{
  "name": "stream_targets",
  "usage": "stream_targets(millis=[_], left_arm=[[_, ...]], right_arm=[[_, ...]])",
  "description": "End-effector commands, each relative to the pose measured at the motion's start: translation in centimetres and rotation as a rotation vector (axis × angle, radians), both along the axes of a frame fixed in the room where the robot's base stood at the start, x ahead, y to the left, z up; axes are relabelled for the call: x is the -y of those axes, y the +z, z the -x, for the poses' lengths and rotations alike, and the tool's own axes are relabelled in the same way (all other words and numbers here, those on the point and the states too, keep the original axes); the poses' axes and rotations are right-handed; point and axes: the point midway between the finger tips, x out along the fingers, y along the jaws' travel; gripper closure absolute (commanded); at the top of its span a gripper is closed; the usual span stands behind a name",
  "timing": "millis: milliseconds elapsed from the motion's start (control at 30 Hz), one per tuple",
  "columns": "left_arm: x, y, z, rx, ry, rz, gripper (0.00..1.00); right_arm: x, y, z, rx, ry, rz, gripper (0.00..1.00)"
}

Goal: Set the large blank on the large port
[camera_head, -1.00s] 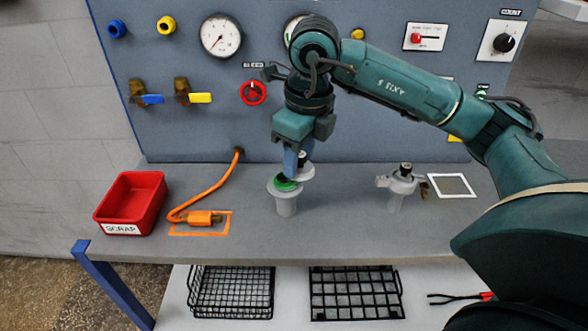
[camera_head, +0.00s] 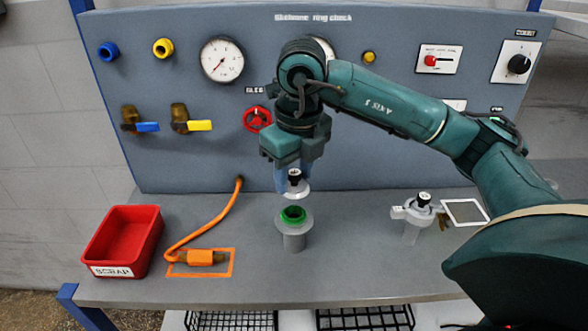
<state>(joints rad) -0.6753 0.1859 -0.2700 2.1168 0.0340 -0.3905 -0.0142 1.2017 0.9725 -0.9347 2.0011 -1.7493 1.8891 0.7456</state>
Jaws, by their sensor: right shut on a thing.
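The large port (camera_head: 293,238) is a grey flanged stub standing upright on the bench, with a green ring (camera_head: 293,214) on its top. My right gripper (camera_head: 293,178) is directly above it, pointing down. It is shut on the large blank (camera_head: 296,189), a pale disc with a black knob. The blank is held level above the port, with a visible gap between the blank and the green ring. The gripper hides part of the blank's knob and rim. My left gripper is not in view.
A second grey port (camera_head: 412,222) with a clamp and black knob stands to the right, near a white square outline (camera_head: 466,212). A red scrap bin (camera_head: 122,240) and an orange hose end (camera_head: 206,257) lie left. The panel (camera_head: 380,130) with valves and gauges rises behind.

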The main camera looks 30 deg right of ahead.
Motion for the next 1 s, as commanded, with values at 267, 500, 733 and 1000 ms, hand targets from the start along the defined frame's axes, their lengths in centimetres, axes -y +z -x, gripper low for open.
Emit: stream_targets(millis=[267, 500, 733, 1000], left_arm=[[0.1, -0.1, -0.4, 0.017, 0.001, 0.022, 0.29], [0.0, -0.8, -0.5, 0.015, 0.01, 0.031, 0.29], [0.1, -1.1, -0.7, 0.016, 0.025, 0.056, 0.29], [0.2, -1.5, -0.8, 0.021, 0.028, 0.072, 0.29]], right_arm=[[0.0, -1.6, 0.0, 0.001, 0.0, 0.0, 0.92], [0.0, -2.8, 0.0, 0.0, 0.0, 0.0, 0.92], [0.0, -3.9, 0.0, 0.0, 0.001, 0.0, 0.92], [0.0, -5.3, 0.1, 0.0, 0.0, 0.0, 0.92]])
